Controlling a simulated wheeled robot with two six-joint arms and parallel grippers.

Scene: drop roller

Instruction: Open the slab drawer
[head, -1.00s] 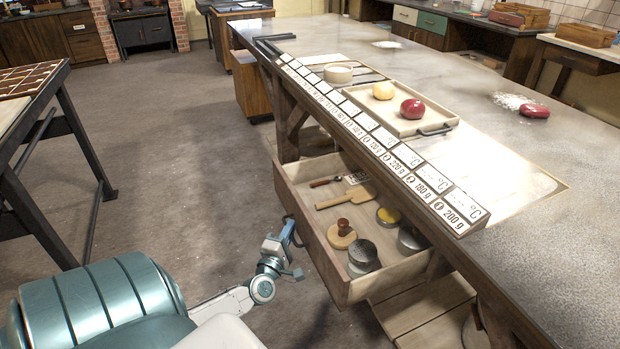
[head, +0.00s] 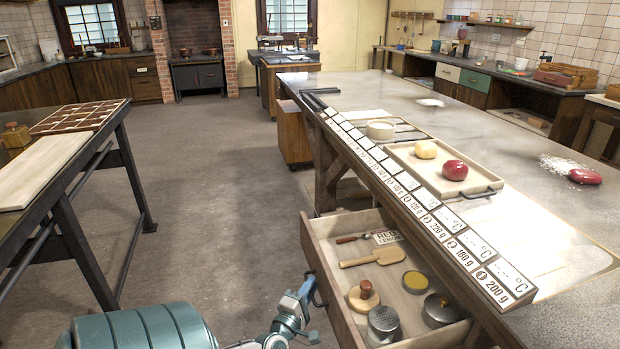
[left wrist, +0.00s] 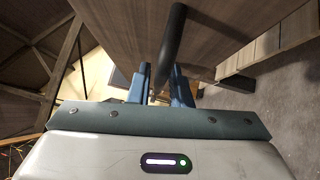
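The slab drawer (head: 338,290) under the long bench stands pulled out, showing its inside. Its dark bar handle (head: 318,291) is on the front panel, and it also shows in the left wrist view (left wrist: 175,45). My left gripper (head: 306,291) is at this handle, outside the drawer front. In the left wrist view its two blue fingers (left wrist: 161,80) stand close on either side of the bar and look shut on it. The finger contact is partly hidden by the gripper body. My right gripper is in neither view.
The drawer holds a wooden scraper (head: 372,258), a wooden-knobbed stamp (head: 364,295), a metal shaker (head: 383,325), tins and a card. A tray (head: 480,187) with two balls sits on the bench.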

